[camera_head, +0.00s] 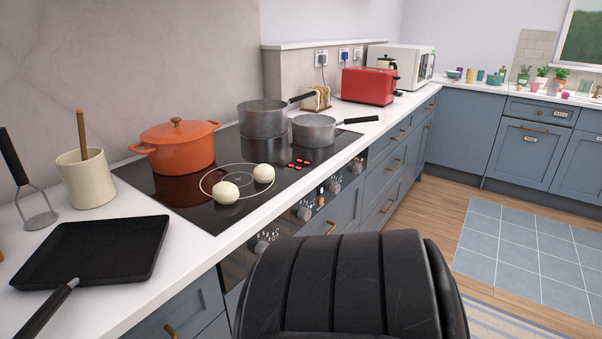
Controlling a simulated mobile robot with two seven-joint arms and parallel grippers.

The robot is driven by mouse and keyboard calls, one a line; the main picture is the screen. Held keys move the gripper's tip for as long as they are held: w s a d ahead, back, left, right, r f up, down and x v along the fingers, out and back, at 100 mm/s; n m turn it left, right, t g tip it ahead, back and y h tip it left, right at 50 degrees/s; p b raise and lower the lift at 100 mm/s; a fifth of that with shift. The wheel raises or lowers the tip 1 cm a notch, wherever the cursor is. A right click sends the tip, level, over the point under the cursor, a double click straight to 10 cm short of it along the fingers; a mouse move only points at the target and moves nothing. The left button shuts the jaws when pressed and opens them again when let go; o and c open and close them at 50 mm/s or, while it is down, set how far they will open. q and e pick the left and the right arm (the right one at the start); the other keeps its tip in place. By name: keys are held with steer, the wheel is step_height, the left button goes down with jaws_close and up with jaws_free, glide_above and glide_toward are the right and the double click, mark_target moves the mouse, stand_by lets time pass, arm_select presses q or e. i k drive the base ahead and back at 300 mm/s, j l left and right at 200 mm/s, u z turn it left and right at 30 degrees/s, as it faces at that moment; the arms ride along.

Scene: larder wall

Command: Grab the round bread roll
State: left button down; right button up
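Two pale, round, bun-like pieces rest on the black glass hob. The nearer round piece (225,193) sits at the hob's front, on the white ring marking. The other round piece (264,173) sits just behind it and to the right, slightly smaller in view. They look alike, and I cannot tell for certain that either is a bread roll. Neither of my grippers is in view, and nothing holds the two pieces.
An orange lidded pot (178,149) stands behind and left of them. Two grey saucepans, one larger (262,121) and one smaller (313,132), stand behind right. A black square pan (95,252) lies front left. A red toaster (368,87) stands farther along the counter.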

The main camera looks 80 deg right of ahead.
mark_target(262, 173)
steer(key=k+l+z, duration=0.1)
steer(key=z, duration=2.2)
